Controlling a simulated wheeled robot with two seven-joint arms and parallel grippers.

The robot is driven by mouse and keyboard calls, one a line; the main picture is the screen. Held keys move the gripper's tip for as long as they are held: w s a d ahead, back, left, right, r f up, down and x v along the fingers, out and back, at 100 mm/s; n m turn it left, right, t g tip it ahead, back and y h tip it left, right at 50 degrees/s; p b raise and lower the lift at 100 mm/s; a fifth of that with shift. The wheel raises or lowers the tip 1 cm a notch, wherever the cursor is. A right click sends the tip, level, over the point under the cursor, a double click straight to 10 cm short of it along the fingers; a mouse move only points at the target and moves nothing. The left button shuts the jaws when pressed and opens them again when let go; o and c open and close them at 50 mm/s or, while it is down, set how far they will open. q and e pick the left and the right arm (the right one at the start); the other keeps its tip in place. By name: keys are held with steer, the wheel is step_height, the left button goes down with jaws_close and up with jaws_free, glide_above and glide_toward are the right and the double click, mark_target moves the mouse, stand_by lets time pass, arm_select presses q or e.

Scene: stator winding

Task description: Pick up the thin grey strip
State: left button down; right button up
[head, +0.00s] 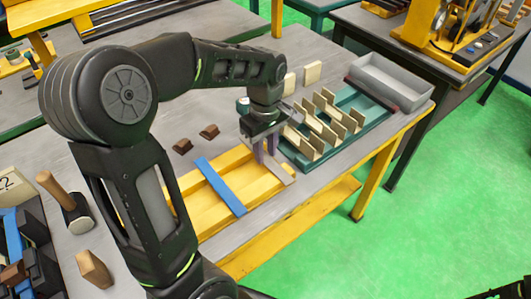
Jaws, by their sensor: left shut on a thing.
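My left gripper (266,158) points down over the right end of the yellow tray (205,221). Its fingers are shut on the thin grey strip (283,174), which slants across that end of the tray. The near end of the strip shows, but its far part is hidden behind the fingers. I cannot tell whether the strip rests on the tray or is just above it. My right gripper is not in view.
A blue strip (219,186) lies across the tray. Right of the gripper stands a green rack (299,163) with upright tan plates, and beyond it a grey bin (391,83). Two brown blocks (209,132) lie behind the tray. A hammer (73,211) lies at left.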

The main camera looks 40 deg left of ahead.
mark_target(266, 157)
arm_select(q)
step_height(266, 157, up, 10)
stand_by(0.5)
stand_by(0.5)
